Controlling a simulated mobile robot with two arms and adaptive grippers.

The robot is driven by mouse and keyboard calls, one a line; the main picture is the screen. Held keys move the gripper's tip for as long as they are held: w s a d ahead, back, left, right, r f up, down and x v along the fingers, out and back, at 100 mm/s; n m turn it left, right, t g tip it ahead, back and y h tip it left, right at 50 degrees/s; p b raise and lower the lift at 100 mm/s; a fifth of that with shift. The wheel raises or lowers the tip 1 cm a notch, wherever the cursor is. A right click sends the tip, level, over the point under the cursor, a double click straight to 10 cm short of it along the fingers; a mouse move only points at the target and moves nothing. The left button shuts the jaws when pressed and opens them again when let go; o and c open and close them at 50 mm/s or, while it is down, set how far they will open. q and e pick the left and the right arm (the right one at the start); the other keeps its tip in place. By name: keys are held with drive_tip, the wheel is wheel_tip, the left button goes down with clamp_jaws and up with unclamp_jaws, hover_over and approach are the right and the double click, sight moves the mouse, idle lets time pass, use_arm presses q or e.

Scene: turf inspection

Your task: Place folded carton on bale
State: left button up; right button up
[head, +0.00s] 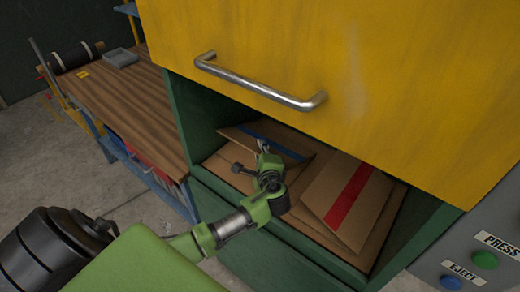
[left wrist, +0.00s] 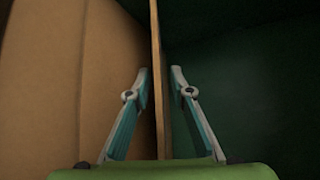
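A folded carton with a blue tape stripe (head: 275,141) lies at the back left of the open green press chamber. A second folded carton with a red tape stripe (head: 325,190) lies at the right, on brown cardboard. My left gripper (head: 263,147) is inside the chamber by the blue-striped carton. In the left wrist view, the open fingers (left wrist: 159,75) stand on either side of a thin upright cardboard edge (left wrist: 156,110). A gap shows between this edge and the right finger. Which carton the edge belongs to is unclear there. My right gripper is out of view.
The yellow press door (head: 400,70) with a metal handle (head: 260,83) hangs above the opening. A green front panel (head: 250,245) lies below it. A wooden workbench (head: 120,105) with a grey tray (head: 120,58) stands at the left. PRESS and EJECT buttons are at lower right.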

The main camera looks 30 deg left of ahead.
use_arm(q)
drive_tip(key=shift+d+r, duration=0.1)
drive_tip(key=shift+r, duration=0.05)
drive_tip(key=b+v, duration=0.1)
drive_tip(key=v, duration=1)
drive_tip(key=shift+s+d+b, duration=0.15)
drive_tip(key=shift+s+b, duration=0.2)
drive_tip(key=shift+b, duration=0.05)
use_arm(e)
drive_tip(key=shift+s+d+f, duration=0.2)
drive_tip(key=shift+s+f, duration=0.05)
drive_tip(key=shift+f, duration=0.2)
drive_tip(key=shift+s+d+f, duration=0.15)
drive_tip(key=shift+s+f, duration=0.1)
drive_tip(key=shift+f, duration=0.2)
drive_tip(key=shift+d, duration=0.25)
